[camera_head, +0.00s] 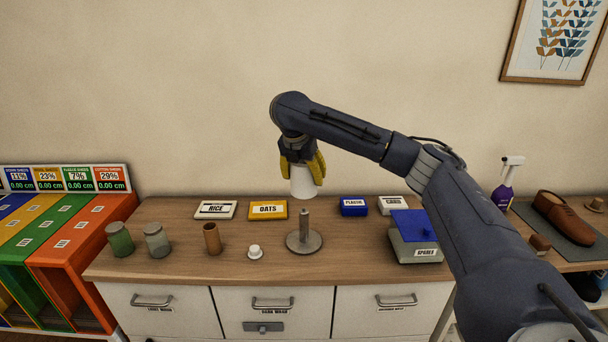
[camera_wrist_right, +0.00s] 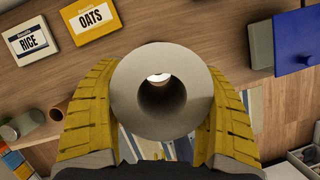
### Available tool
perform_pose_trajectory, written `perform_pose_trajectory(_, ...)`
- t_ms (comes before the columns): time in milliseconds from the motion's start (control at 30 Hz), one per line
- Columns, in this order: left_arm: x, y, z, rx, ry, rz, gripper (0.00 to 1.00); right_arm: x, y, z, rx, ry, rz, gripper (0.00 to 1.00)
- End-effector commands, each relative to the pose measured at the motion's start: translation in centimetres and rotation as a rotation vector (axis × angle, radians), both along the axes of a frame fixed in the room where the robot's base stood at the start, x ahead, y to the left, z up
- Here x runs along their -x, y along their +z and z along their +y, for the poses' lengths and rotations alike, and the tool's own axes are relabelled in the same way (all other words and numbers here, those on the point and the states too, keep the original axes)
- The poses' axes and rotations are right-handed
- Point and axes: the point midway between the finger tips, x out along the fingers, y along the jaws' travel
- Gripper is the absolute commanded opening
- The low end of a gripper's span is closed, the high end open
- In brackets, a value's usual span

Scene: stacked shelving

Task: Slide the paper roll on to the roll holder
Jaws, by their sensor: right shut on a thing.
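The white paper roll (camera_head: 304,182) is held upright between the yellow fingers of my right gripper (camera_head: 303,170). In the right wrist view the roll (camera_wrist_right: 140,115) shows its end, with a finger on each side and a pale spot visible through its core. The roll holder (camera_head: 304,240) is a grey round base with a short upright post, standing on the wooden counter. The roll is above the post in the head view, and a small gap shows between them. The holder is not clearly seen in the wrist view. My left gripper is not in view.
RICE (camera_head: 216,209) and OATS (camera_head: 268,210) boxes lie behind the holder. A small white-topped item (camera_head: 255,252) and a brown cup (camera_head: 212,239) stand left. A grey bin with a blue lid (camera_head: 414,226) stands right. Two jars (camera_head: 157,240) are further left.

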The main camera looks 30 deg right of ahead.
Motion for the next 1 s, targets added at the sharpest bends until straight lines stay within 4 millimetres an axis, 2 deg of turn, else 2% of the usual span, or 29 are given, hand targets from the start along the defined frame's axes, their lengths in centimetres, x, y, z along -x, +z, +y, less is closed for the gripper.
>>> perform_pose_trajectory(167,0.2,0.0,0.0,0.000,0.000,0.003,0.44,0.0,0.0,0.0,0.002,0.001,0.000,0.59)
perform_pose_trajectory(1000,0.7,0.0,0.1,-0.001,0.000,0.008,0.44,0.0,-4.5,0.0,0.000,0.001,0.000,0.59)
